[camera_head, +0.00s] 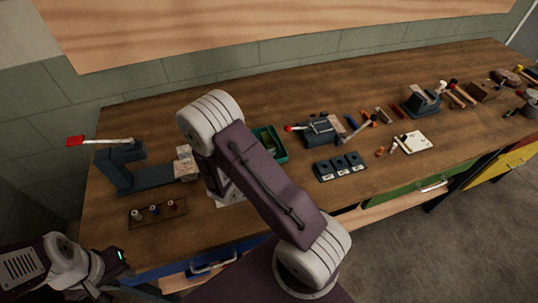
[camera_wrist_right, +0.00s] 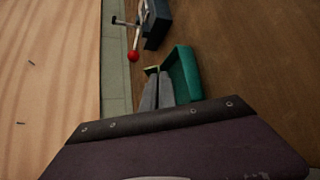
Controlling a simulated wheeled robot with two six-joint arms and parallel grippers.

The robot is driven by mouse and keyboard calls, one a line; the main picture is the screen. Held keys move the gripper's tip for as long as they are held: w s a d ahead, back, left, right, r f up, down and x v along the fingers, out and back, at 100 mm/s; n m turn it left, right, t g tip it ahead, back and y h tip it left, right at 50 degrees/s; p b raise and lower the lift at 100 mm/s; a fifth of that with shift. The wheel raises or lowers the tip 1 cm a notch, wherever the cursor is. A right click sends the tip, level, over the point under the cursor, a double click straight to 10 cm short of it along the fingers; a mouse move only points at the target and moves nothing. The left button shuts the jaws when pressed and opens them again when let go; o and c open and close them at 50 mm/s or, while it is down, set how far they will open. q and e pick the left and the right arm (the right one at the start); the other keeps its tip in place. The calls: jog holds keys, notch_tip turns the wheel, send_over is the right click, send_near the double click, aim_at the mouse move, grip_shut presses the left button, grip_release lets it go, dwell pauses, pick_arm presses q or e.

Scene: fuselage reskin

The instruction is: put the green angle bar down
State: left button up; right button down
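I cannot make out the green angle bar for certain. A green tray (camera_head: 279,149) stands on the bench just beyond my right arm, and it also shows in the right wrist view (camera_wrist_right: 185,72). A thin pale green edge (camera_wrist_right: 151,70) shows beside the tray there, at the tips of two grey finger-like parts. These look like my right gripper (camera_wrist_right: 157,82), close together; whether they hold anything is unclear. In the head view my right arm hides that gripper. My left arm's end (camera_head: 105,266) is at the lower left; its fingers cannot be made out.
A dark clamp-like tool with a red-ended lever (camera_head: 140,175) stands at the bench's left, behind a small rack (camera_head: 157,212). A vise (camera_head: 320,132) and a dark block with several bays (camera_head: 339,167) stand right of the tray. Several tools crowd the far right. Bare wood lies behind the tray.

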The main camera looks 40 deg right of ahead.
jog(key=shift+f, duration=0.85)
jog(key=c, duration=2)
grip_release()
jog(key=shift+w, duration=0.1)
jog(key=shift+o, duration=0.2)
